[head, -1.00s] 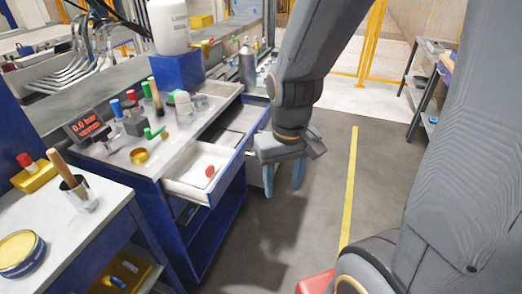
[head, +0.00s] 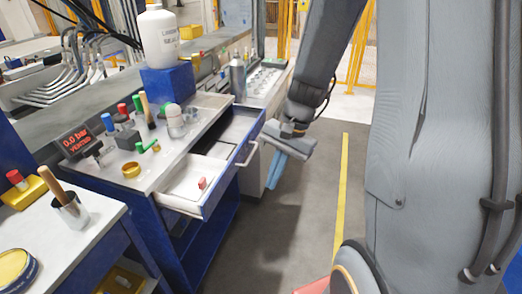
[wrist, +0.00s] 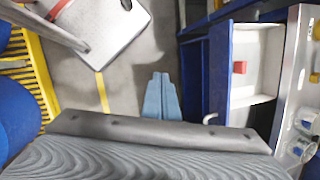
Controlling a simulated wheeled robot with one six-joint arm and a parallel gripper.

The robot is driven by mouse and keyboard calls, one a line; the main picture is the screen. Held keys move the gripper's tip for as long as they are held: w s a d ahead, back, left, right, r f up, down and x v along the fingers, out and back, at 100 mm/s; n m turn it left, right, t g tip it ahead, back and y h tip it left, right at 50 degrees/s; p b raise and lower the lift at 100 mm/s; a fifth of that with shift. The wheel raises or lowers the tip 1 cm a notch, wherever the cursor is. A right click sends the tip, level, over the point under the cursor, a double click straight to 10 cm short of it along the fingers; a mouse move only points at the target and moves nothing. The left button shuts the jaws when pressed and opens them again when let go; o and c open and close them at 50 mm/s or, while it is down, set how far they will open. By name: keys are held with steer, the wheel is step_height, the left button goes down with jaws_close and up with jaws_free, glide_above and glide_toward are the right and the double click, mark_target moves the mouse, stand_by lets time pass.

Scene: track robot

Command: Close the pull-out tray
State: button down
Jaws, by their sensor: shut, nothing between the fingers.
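The pull-out tray (head: 181,209) is a blue-fronted drawer with a pale inside, standing open from the workbench toward the aisle. A small red piece (head: 202,183) lies in it. A bar handle (head: 247,154) runs along its front. In the wrist view the tray (wrist: 258,101) is at the right, with the red piece (wrist: 239,67) inside. My gripper (head: 274,178) is shut and empty, just right of the tray front and apart from it. Its blue fingers (wrist: 162,98) point away from the wrist camera, over the floor, left of the tray.
The workbench top (head: 120,172) carries bottles, a brass ring (head: 131,169) and a pressure display (head: 78,139). A second bench (head: 85,225) with a cup stands at the left. The floor (head: 300,215) right of the tray is clear, with a yellow line.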

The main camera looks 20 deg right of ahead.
steer(key=w+d+f+m+t+y+p, duration=0.2)
steer(key=w+d+m+t+y, duration=0.3)
steer(key=w+d+m, duration=0.95)
steer(key=w+a+f+t+p, duration=0.1)
steer(key=w+a+f+p, duration=0.3)
steer(key=a, duration=0.5)
steer(key=w+f, duration=0.2)
steer(key=w, duration=0.1)
steer(key=shift+a+m+h, duration=0.15)
steer(key=shift+m+h, duration=0.2)
steer(key=shift+h, duration=0.05)
steer(key=shift+w+f, duration=0.1)
steer(key=shift+w, duration=0.05)
